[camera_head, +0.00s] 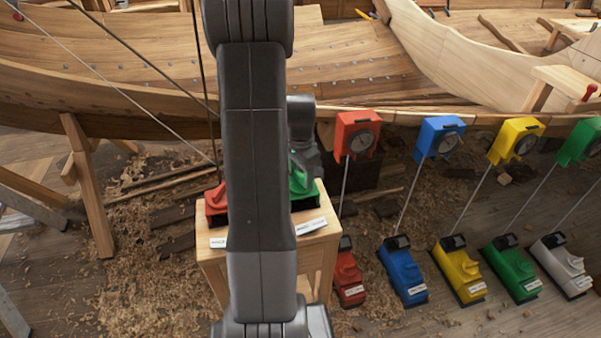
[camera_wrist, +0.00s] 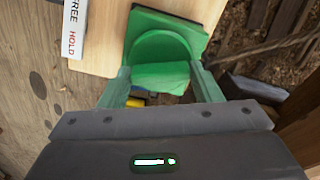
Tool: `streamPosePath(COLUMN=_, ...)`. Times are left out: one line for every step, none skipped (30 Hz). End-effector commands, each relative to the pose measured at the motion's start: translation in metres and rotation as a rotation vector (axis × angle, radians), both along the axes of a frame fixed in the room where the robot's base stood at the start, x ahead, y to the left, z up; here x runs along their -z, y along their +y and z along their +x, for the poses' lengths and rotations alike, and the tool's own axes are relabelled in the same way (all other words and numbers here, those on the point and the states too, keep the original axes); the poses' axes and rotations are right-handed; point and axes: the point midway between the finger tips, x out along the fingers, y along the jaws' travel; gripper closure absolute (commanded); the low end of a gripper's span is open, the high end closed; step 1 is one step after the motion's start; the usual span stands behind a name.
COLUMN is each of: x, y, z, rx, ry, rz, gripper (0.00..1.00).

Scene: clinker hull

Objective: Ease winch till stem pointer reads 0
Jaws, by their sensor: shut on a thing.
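A green control (camera_head: 301,184) stands on the right of a wooden stand's top, partly behind my arm. In the wrist view the same green control (camera_wrist: 160,45) has a rounded body on a square base. My gripper (camera_wrist: 161,78) has its two fingers on either side of the control's near green part and is shut on it. Dial boxes in red (camera_head: 357,135), blue (camera_head: 440,138), yellow (camera_head: 514,140) and green (camera_head: 580,141) stand on rods. Their readings are too small to make out. I cannot tell which is the stem pointer.
A red control (camera_head: 215,203) sits on the stand's left. A white card (camera_wrist: 73,25) reads FREE and HOLD. Below the dials are red (camera_head: 347,275), blue (camera_head: 402,273), yellow (camera_head: 459,270), green (camera_head: 512,268) and white (camera_head: 562,264) floor units. The wooden hull (camera_head: 130,85) spans the back.

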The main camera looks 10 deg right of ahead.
Motion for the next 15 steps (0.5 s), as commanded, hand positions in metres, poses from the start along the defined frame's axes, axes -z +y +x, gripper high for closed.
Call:
streamPosePath(x=0.0000, y=0.0000, z=0.0002, rx=-0.011, ry=-0.001, rz=0.000, gripper=0.65)
streamPosePath(x=0.0000, y=0.0000, z=0.0002, rx=-0.019, ry=-0.001, rz=0.000, gripper=0.65)
streamPosePath(x=0.0001, y=0.0000, z=0.0002, rx=-0.035, ry=-0.001, rz=0.000, gripper=0.65)
streamPosePath(x=0.0001, y=0.0000, z=0.0002, rx=-0.047, ry=-0.001, rz=0.000, gripper=0.65)
streamPosePath(x=0.0002, y=0.0000, z=0.0002, rx=-0.062, ry=-0.001, rz=0.000, gripper=0.65)
streamPosePath(x=0.0003, y=0.0000, z=0.0003, rx=-0.084, ry=-0.001, rz=0.000, gripper=0.65)
streamPosePath(x=0.0003, y=0.0000, z=0.0002, rx=-0.104, ry=-0.001, rz=0.000, gripper=0.65)
streamPosePath(x=0.0003, y=0.0000, z=0.0003, rx=-0.123, ry=-0.001, rz=0.000, gripper=0.65)
streamPosePath(x=0.0004, y=0.0000, z=0.0003, rx=-0.153, ry=-0.001, rz=0.000, gripper=0.65)
streamPosePath(x=0.0004, y=-0.0001, z=0.0004, rx=-0.177, ry=-0.001, rz=0.000, gripper=0.65)
streamPosePath(x=0.0004, y=-0.0001, z=0.0004, rx=-0.202, ry=-0.001, rz=0.000, gripper=0.65)
streamPosePath(x=0.0004, y=0.0000, z=0.0004, rx=-0.237, ry=-0.001, rz=0.000, gripper=0.65)
streamPosePath(x=0.0005, y=0.0000, z=0.0004, rx=-0.265, ry=-0.001, rz=0.000, gripper=0.65)
streamPosePath(x=0.0005, y=-0.0001, z=0.0005, rx=-0.293, ry=-0.002, rz=-0.001, gripper=0.65)
streamPosePath(x=0.0005, y=-0.0001, z=0.0006, rx=-0.330, ry=-0.002, rz=-0.001, gripper=0.65)
